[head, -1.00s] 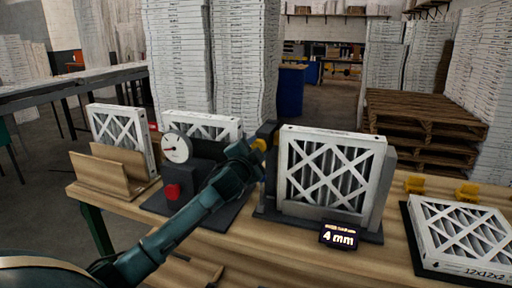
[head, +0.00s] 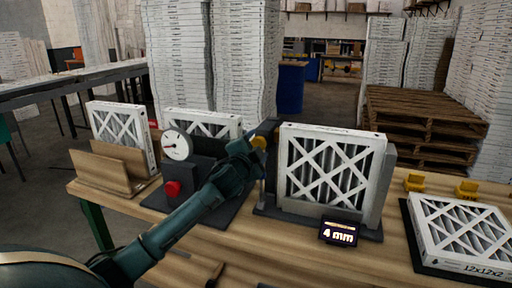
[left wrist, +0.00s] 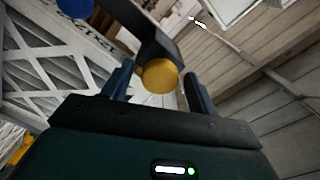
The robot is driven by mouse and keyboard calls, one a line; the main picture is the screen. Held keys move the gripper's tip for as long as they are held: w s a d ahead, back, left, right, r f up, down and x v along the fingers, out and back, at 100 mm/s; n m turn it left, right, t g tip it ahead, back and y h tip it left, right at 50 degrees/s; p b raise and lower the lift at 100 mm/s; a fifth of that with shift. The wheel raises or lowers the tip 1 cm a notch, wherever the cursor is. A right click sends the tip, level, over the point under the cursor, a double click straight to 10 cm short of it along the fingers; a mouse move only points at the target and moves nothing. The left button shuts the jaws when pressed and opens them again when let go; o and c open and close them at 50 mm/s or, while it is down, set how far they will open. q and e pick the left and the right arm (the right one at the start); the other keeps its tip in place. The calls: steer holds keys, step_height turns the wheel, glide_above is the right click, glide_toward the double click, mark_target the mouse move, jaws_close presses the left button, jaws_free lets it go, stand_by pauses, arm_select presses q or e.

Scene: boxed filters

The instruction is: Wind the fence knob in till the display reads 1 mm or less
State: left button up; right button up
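The yellow fence knob (head: 259,142) sits on a dark bracket (head: 268,127) at the left edge of the upright boxed filter (head: 330,170). My left gripper (head: 255,152) is at the knob. In the left wrist view the round knob (left wrist: 160,76) lies between the two blue fingertips (left wrist: 158,88). A narrow gap shows on each side of it, so the fingers look open around it. The display (head: 339,232) in front of the filter reads 4 mm. My right gripper is not in view.
A dial gauge (head: 176,145) and a red button (head: 173,188) stand left of my arm. A wooden rack (head: 105,176) holds another filter at the left. A filter marked 12x12x2 (head: 462,236) lies on a dark mat at the right, near yellow clips (head: 414,183).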

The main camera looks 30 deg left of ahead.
arm_select(q)
steer(key=b+v, duration=0.2)
steer(key=v, duration=1.1)
steer(key=shift+b, duration=0.4)
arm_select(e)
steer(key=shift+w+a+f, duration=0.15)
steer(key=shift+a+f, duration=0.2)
arm_select(q)
steer(key=shift+s+f, duration=0.1)
steer(key=s+d+f+n+g+h, duration=0.15)
steer(key=s+d+f, duration=0.3)
steer(key=f, duration=0.75)
steer(key=s+d+f+n+g+h, duration=0.1)
steer(key=s+d+f+g+h, duration=0.35)
steer(key=f, duration=0.75)
steer(key=s+d+f+n+g+h, duration=0.1)
steer(key=s+d+f+n, duration=0.3)
steer(key=s+d+f, duration=0.8)
steer(key=shift+s+d+f, duration=0.25)
steer(key=shift+d+f, duration=0.1)
steer(key=shift+d, duration=0.15)
